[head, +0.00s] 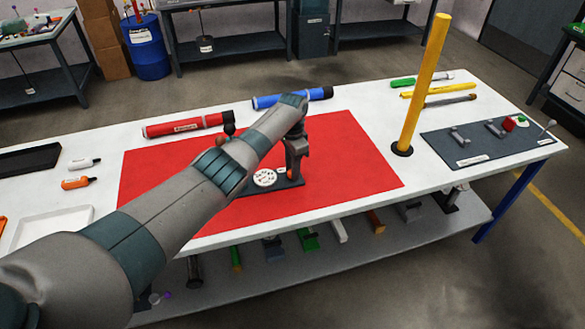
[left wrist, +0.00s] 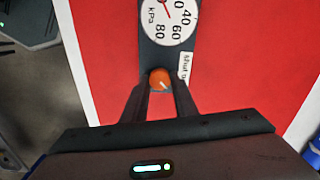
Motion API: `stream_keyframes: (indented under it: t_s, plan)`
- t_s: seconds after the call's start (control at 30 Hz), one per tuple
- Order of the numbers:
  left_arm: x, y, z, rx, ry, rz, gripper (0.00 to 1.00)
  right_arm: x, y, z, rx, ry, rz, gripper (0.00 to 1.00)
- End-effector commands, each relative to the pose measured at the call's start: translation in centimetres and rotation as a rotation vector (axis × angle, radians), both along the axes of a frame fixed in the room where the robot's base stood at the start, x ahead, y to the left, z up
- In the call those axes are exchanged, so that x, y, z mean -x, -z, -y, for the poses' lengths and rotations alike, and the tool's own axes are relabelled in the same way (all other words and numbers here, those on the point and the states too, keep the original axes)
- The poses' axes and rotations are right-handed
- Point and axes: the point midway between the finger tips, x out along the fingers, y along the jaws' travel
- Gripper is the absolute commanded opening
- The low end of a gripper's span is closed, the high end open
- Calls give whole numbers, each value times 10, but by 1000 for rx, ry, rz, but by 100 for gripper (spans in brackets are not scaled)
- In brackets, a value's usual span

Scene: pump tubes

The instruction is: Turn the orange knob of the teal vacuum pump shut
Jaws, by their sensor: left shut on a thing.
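The vacuum pump shows as a dark grey-teal plate (head: 258,192) on the red mat, bearing a round white gauge (head: 265,178). In the left wrist view the gauge (left wrist: 168,20) reads in kPa and has a red needle. The orange knob (left wrist: 160,79) sits below the gauge, beside a white label (left wrist: 185,65) that reads "shut" with an arrow or mark. The knob has a pale line on top. My left gripper (head: 291,171) points down over the knob; its fingers (left wrist: 160,88) are closed on the knob from both sides. My right gripper is in neither view.
The red mat (head: 350,160) is otherwise clear around the pump. A red tube (head: 182,125) and a blue tube (head: 275,99) lie behind it. A yellow post (head: 425,85) stands at right, near a dark board (head: 450,150). A white tray (head: 50,228) is at left.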

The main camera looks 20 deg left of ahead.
Motion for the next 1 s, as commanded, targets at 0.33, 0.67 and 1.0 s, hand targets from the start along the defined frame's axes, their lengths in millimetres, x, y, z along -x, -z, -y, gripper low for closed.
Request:
stream_keyframes:
  t_s: [0.33,0.67,1.0]
  plan:
    - [0,-1,1,1,-57,1,3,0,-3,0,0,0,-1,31]
    - [0,-2,1,1,-260,0,3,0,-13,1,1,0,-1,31]
    - [0,-2,0,1,-575,-1,3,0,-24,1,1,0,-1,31]
